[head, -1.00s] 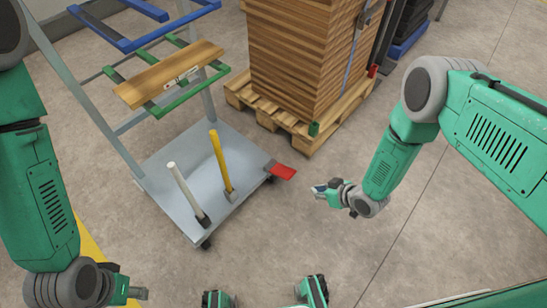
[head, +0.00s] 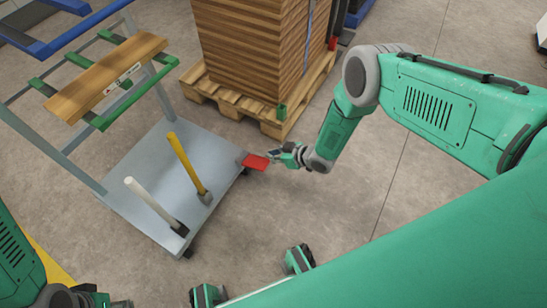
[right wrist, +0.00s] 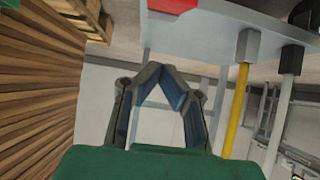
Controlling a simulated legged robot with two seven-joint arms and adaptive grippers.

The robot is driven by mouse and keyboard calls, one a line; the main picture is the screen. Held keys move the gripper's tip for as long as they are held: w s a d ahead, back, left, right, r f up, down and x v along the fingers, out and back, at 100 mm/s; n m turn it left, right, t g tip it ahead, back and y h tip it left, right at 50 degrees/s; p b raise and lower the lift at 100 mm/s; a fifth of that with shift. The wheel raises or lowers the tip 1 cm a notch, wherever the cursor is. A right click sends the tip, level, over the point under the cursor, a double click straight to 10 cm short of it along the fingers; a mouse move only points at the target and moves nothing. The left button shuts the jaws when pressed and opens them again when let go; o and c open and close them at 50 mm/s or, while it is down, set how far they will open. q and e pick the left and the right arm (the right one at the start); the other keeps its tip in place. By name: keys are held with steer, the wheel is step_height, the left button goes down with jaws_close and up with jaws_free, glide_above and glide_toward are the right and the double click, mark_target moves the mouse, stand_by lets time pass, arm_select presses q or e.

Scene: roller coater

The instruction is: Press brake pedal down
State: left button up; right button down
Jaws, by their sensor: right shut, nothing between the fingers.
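The red brake pedal (head: 256,162) sticks out from the right edge of the grey cart (head: 140,211), low above the floor. In the right wrist view the red pedal (right wrist: 175,6) shows at the top edge, partly cut off. My right gripper (head: 274,155) is shut and empty, right beside the pedal's right end in the head view; I cannot tell whether it touches. Its fingertips (right wrist: 168,70) meet in the right wrist view. My left gripper (head: 122,304) is only partly in view at the bottom left, and its fingers are not clear.
A yellow handle (head: 183,160) and a white handle (head: 150,200) stand on the cart. A wooden board (head: 108,80) lies on the cart's green rack bars. Stacked planks on a wooden pallet (head: 238,106) stand behind the pedal.

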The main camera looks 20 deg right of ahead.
mark_target(263, 164)
steer(key=b+x, duration=0.2)
steer(key=x, duration=0.2)
steer(key=b+x, duration=0.2)
steer(key=x, duration=0.1)
steer(key=shift+a+f, duration=0.1)
steer(key=shift+f, duration=0.4)
steer(key=shift+s+d+f+b, duration=0.2)
steer(key=shift+s+f, duration=0.05)
steer(key=shift+f, duration=0.25)
steer(key=shift+s+d+f+b, duration=0.2)
steer(key=shift+s+f, duration=0.05)
steer(key=shift+f, duration=0.25)
steer(key=shift+s+d+f, duration=0.1)
steer(key=shift+d+f, duration=0.05)
steer(key=shift+f, duration=0.2)
steer(key=shift+s, duration=0.1)
